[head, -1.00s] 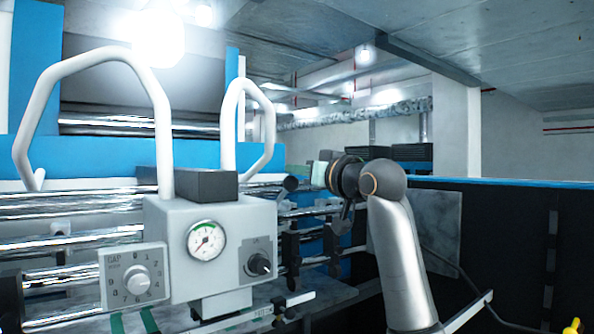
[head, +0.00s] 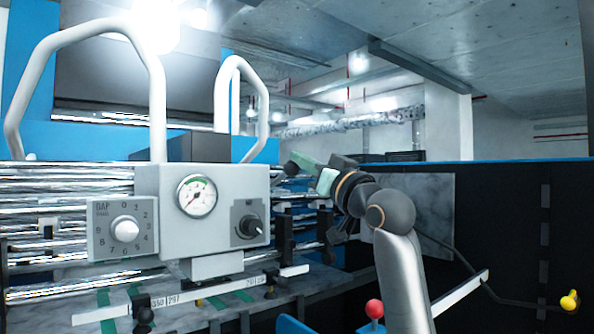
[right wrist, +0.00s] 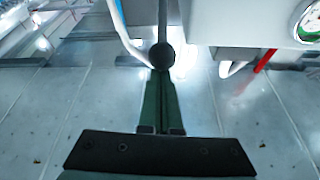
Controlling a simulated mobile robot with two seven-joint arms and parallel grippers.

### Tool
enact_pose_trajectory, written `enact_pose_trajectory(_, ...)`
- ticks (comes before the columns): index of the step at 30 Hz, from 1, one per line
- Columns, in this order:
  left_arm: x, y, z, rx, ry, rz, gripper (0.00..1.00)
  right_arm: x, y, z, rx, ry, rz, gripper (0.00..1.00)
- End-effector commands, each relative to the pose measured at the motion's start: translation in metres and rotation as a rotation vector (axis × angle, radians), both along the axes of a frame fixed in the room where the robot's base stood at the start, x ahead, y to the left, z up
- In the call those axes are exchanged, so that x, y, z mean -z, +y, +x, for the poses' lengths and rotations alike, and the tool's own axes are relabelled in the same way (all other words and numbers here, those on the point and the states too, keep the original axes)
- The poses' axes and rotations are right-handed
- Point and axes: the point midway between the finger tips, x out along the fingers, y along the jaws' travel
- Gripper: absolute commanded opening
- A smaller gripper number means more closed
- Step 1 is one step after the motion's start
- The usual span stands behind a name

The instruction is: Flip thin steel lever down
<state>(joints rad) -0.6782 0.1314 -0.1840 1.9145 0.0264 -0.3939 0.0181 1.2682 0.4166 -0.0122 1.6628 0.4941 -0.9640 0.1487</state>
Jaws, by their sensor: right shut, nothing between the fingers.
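A thin dark rod with a round dark end (right wrist: 161,56) stands just beyond my right fingertips in the right wrist view. I take it for the lever, though its steel does not show clearly. In the head view a dark round end (head: 291,169) shows at the right of the machine, by the same fingertips. My right gripper (head: 302,162) points left there, with its green fingers together and empty; they also show in the right wrist view (right wrist: 161,76). Whether they touch the round end I cannot tell. My left gripper is out of view.
A grey control box with a pressure gauge (head: 197,195) and a GAP dial (head: 125,228) stands left of my gripper. White tube handles (head: 158,100) rise behind it. A red ball knob (head: 374,309) stands low in front, and a dark panel (head: 500,220) fills the right.

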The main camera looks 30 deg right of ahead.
Motion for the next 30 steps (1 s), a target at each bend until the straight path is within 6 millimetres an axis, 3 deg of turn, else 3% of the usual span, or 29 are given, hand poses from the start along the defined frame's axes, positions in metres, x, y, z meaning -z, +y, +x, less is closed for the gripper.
enact_pose_trajectory(1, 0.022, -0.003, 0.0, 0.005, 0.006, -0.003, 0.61, 0.022, 0.0, -0.002, -0.001, -0.028, 0.006, 0.0)
enact_pose_trajectory(9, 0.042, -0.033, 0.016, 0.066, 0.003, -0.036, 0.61, 0.063, -0.002, -0.015, -0.001, -0.229, 0.034, 0.0)
enact_pose_trajectory(13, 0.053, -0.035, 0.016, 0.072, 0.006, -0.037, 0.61, 0.082, -0.003, -0.018, -0.001, -0.325, 0.049, 0.0)
enact_pose_trajectory(21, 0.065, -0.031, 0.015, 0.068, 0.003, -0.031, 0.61, 0.111, -0.003, -0.02, 0.0, -0.329, 0.046, 0.0)
enact_pose_trajectory(30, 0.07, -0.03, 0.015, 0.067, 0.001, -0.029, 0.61, 0.126, -0.003, -0.018, -0.001, -0.327, 0.047, 0.0)
